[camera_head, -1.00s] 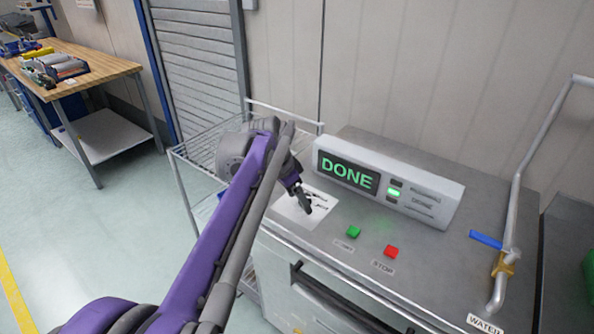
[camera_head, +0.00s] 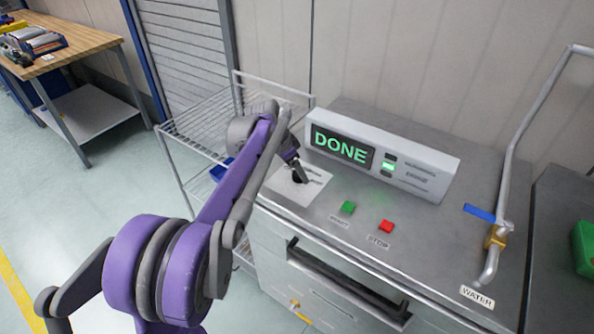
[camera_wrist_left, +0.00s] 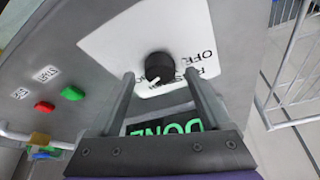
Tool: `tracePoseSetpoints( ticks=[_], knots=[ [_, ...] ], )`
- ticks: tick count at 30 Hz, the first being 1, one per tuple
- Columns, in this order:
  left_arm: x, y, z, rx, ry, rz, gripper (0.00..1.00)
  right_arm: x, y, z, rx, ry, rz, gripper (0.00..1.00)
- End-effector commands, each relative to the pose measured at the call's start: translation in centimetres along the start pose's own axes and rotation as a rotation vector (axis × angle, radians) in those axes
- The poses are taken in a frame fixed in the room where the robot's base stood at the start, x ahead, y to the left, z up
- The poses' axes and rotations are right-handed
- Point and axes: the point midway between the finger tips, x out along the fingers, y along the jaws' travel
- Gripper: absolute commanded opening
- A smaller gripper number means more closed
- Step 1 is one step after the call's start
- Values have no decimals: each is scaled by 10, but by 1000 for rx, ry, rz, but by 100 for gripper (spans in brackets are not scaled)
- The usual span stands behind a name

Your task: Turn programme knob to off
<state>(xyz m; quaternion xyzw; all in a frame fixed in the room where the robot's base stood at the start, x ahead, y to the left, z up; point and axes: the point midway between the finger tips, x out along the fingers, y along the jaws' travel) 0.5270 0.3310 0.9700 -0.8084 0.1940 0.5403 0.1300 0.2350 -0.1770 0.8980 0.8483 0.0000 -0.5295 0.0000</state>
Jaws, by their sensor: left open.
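The programme knob (camera_wrist_left: 158,66) is a round black knob on a white label plate (camera_wrist_left: 118,45) in the left wrist view. The plate carries upside-down lettering that includes OFF, partly hidden. A small light pointer mark shows on the knob's near side, off the OFF lettering. My left gripper (camera_wrist_left: 160,76) is open, with one finger on each side of the knob; I cannot tell whether they touch it. In the head view my left gripper (camera_head: 298,170) is over the plate (camera_head: 312,188) and mostly hides the knob. My right gripper is not in view.
A display (camera_head: 342,147) reads DONE behind the plate. A green button (camera_head: 348,207) and a red STOP button (camera_head: 386,227) are to its right. A water pipe with blue-handled valve (camera_head: 480,213) stands farther right. A wire rack (camera_head: 200,125) is at left.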

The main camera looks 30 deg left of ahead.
Motion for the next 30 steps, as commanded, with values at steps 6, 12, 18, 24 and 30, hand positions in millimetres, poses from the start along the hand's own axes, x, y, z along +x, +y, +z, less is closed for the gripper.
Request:
tracePoseSetpoints(
  ticks=[6,12,18,24,30],
  knots=[
    [7,0,0,0,0,0,81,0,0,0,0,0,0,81],
    [7,0,0,0,0,0,75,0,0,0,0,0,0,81],
    [7,0,0,-1,0,0,39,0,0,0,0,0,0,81],
    [7,0,0,-1,0,0,3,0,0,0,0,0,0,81],
    [7,0,0,-6,1,-2,0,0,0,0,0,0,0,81]
  ],
)
